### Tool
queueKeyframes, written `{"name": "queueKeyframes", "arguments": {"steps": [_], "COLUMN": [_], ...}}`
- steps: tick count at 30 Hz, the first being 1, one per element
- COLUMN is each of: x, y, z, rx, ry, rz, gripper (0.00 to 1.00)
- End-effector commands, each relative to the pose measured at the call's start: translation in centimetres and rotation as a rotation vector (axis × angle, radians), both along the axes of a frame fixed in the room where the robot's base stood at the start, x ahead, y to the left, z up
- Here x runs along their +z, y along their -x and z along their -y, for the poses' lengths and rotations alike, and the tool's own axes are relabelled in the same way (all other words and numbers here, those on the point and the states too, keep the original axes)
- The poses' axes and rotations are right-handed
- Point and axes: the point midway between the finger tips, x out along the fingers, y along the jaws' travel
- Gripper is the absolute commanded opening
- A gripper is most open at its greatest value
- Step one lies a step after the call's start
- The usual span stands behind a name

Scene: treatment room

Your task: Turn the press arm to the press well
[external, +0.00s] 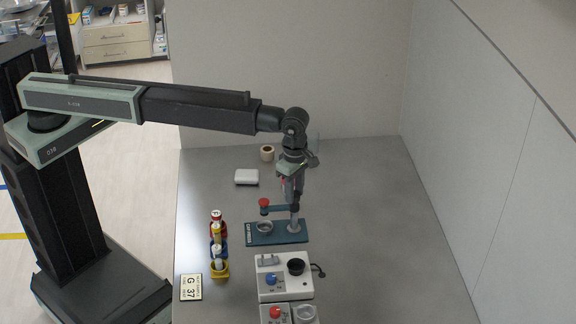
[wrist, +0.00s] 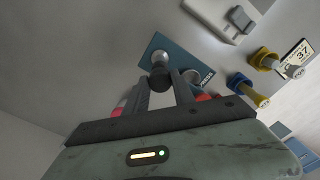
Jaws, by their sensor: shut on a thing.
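The press has a teal base plate (external: 252,238) with a grey ring-shaped press well (external: 265,227) at its left and an upright post (external: 294,217) at its right. The press arm (external: 279,208) runs left from the post to a red knob (external: 264,203), which appears above the well in the external view; exact alignment cannot be told. My gripper (external: 292,196) points down over the post and is shut on the top of the press. In the wrist view, my gripper (wrist: 161,88) has its fingers around a dark round part (wrist: 160,78); the well (wrist: 192,76) shows beside it.
A white device with a blue knob and dark cup (external: 270,262) stands in front of the press, with another (external: 277,312) nearer. A white box (external: 246,177) lies behind. The table's right side is clear.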

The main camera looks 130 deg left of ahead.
Motion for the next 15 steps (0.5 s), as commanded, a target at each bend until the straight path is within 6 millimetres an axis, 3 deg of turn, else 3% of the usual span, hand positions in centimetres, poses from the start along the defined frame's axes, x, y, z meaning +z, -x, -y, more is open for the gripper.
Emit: {"name": "queueKeyframes", "arguments": {"steps": [5,6,7,15], "x": [-0.02,-0.02,-0.02,-0.01], "y": [0.04,0.04,0.04,0.02], "z": [0.01,0.01,0.01,0.01], "rx": [-0.001,-0.001,-0.001,-0.002], "ry": [0.000,0.000,0.000,0.000], "rz": [-0.001,-0.001,-0.001,-0.001], "gripper": [0.00,0.41,0.50,0.52]}}
